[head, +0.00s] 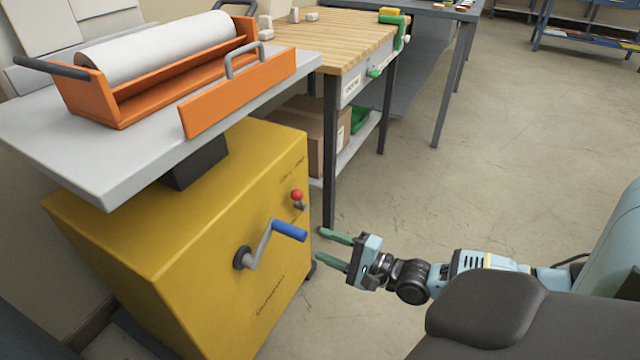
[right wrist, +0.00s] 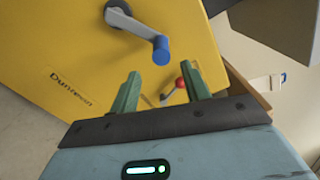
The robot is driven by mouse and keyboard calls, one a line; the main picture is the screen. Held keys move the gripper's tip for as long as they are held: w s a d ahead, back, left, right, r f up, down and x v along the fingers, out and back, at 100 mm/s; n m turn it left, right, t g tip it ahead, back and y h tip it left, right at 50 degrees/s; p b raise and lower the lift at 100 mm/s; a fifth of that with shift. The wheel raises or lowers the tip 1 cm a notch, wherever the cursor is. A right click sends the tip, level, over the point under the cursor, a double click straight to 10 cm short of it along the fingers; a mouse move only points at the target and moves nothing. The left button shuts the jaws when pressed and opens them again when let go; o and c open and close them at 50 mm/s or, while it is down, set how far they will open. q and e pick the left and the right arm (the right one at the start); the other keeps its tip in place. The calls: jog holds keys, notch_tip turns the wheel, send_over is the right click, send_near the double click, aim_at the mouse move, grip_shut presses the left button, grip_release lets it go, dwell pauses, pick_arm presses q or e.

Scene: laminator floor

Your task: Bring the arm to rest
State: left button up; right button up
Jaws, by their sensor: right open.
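My right gripper (head: 326,249) is open and empty, with its green fingers spread. It is in front of a yellow machine cabinet (head: 185,240), just right of the crank (head: 268,240) with its blue handle. The fingers look apart from the handle. In the right wrist view the open fingers (right wrist: 160,92) point toward the yellow face (right wrist: 60,50), with the blue handle (right wrist: 161,50) beyond them and nothing between them. My right arm reaches in from the right. My left gripper is not in view.
An orange tray (head: 235,95) with a white roll (head: 160,48) sits on the grey top (head: 60,130). A red knob (head: 297,195) is on the cabinet. A wooden workbench (head: 325,40) with boxes below stands behind. The floor (head: 480,180) at right is clear.

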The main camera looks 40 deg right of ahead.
jog(key=shift+s, duration=0.1)
dwell(0.5)
